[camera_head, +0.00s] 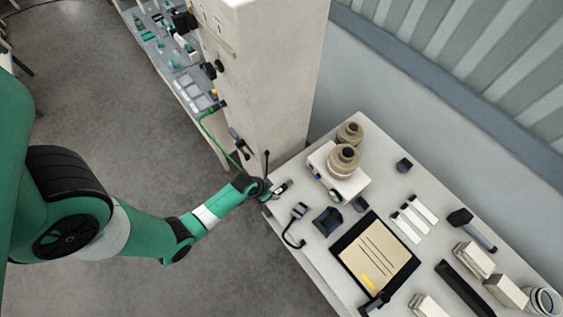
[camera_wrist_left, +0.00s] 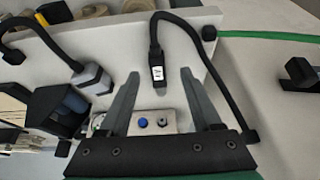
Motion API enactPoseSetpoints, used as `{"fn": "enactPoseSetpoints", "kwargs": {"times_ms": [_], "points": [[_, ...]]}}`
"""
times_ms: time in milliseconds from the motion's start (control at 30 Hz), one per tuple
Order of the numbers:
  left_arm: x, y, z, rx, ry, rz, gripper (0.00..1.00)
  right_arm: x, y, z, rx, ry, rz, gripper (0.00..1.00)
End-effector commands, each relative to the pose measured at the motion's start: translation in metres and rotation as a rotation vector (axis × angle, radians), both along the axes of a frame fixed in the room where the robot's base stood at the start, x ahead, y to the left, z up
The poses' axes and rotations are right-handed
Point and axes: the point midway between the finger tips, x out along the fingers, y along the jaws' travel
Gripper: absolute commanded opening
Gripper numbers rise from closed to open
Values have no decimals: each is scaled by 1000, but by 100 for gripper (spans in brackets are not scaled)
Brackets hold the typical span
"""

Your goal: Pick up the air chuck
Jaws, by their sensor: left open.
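In the left wrist view, a slim black tool with a white label and a black hose (camera_wrist_left: 157,68), which looks like the air chuck, sits between my left gripper's fingertips (camera_wrist_left: 160,76). The fingers stand apart on either side of it, and I see no contact. Its hose loops up and round to the right. In the head view my left gripper (camera_head: 274,190) is at the table's left corner, near the pale cabinet, and largely hides the tool there. My right gripper is not in view.
A grey-headed device with a black cable (camera_head: 298,211) lies close by on the table; a dark holder (camera_head: 327,221) is beyond it. Brown spools (camera_head: 344,160) stand behind. The tall cabinet (camera_head: 270,90) and a green hose (camera_head: 222,142) are close to my left arm.

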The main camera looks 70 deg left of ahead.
Motion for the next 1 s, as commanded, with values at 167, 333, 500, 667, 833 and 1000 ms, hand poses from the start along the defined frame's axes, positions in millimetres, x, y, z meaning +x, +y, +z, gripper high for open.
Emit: {"fn": "enactPoseSetpoints", "kwargs": {"times_ms": [167, 333, 500, 667, 833, 1000], "points": [[16, 1, -35, 1, -1, -1, 65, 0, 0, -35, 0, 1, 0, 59], [19, 2, -38, 0, 0, 0, 65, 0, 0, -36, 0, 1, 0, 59], [19, 2, -37, 0, 0, 0, 56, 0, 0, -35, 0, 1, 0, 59], [19, 2, -37, 0, 0, 0, 27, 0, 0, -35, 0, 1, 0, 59], [19, 2, -37, 0, 0, 0, 0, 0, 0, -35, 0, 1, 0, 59], [19, 2, -37, 0, 0, 0, 0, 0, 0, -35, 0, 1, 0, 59]]}}
